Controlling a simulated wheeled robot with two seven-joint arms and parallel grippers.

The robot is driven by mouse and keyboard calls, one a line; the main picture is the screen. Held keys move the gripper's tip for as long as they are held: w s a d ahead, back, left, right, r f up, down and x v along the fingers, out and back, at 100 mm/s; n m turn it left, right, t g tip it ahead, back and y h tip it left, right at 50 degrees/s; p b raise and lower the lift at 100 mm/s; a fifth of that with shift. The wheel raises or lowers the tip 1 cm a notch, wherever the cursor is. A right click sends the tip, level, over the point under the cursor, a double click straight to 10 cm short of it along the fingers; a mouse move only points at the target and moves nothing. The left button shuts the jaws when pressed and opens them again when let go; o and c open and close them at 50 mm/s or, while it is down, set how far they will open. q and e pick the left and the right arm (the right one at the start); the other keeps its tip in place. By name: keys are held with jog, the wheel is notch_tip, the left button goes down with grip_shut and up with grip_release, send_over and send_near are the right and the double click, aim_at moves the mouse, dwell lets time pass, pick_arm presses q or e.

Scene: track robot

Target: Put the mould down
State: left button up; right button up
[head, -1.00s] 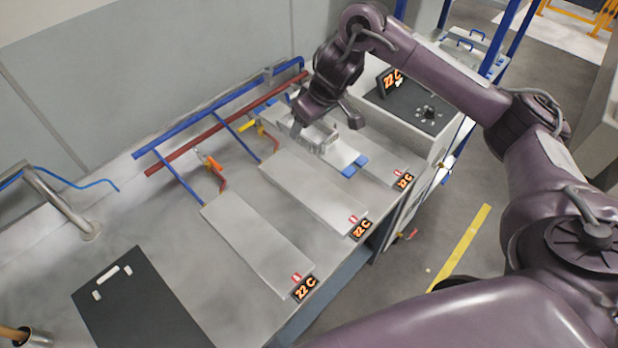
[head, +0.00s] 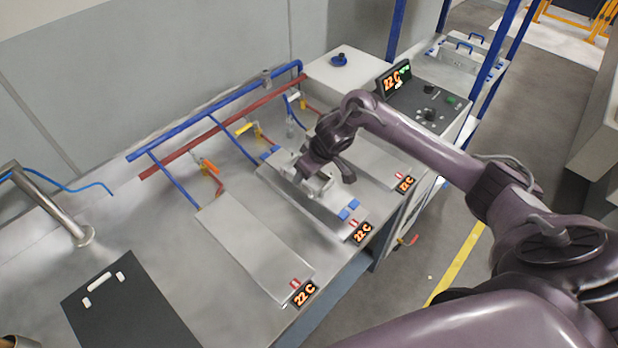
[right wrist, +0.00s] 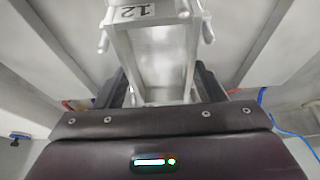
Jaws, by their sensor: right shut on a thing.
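The mould (head: 326,204) is a long pale metal block with blue pieces at its ends. It lies lengthwise over the middle metal plate (head: 336,229) of the bench; whether it touches the plate I cannot tell. My right gripper (head: 313,184) is shut on the mould around its middle. In the right wrist view the mould (right wrist: 160,55) stands between the dark fingers of the gripper (right wrist: 160,88), with a "12" label at the top. The left gripper is not in view.
A bare left plate (head: 250,245) and a bare right plate (head: 375,158) lie either side. Each plate has a "22 C" display at its front. Blue and red pipes (head: 225,145) with valves run behind. A control box (head: 425,100) stands at the right, a black board (head: 125,305) at the left.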

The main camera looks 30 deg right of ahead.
jog(key=shift+f, duration=1.6)
jog(key=shift+f, duration=0.1)
jog(key=o, duration=1.5)
jog(key=shift+s, duration=0.1)
jog(key=v, duration=1.2)
